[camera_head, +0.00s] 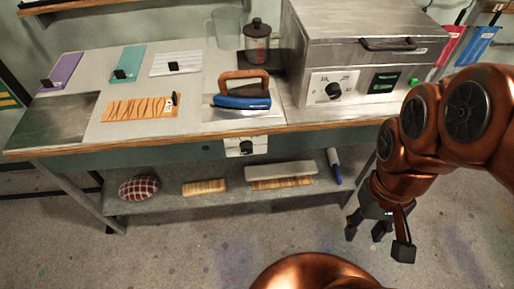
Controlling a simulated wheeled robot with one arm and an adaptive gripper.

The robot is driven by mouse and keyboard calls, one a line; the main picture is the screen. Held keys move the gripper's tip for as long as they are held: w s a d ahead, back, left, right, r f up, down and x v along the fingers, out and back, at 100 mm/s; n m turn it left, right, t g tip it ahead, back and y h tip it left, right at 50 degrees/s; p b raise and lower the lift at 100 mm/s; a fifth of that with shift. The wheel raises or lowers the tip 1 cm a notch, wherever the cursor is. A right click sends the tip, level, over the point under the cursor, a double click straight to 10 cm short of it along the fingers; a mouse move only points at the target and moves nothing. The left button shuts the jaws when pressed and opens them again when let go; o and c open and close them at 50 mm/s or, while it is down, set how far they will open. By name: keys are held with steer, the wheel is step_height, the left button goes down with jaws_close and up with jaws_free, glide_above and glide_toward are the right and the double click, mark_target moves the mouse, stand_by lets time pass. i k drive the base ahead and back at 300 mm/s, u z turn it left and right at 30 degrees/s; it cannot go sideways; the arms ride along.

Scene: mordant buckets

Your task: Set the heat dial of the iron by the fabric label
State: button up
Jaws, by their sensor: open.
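The iron (241,101) has a blue body and a wooden handle and rests on a pale plate on the bench. A white panel with a black dial (246,147) sits on the bench's front edge below the iron; its markings are too small to read. An orange fabric with dark wavy stripes (135,107) lies left of the iron, with a small white label (168,104) and a black clip at its right end. The label's marks cannot be read. My gripper (378,236) is open and empty, in front of the bench, right of and lower than the dial.
A grey metal box machine (361,33) with its own dial (333,91) stands at the bench's right. Purple (63,70), teal (128,62) and white striped (177,64) pieces lie behind. A glass press (257,45) stands behind the iron. The lower shelf holds a plaid cushion (138,188).

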mark_target(246, 146)
steer(key=k, duration=0.95)
steer(key=u, duration=1.6)
steer(key=i, duration=0.55)
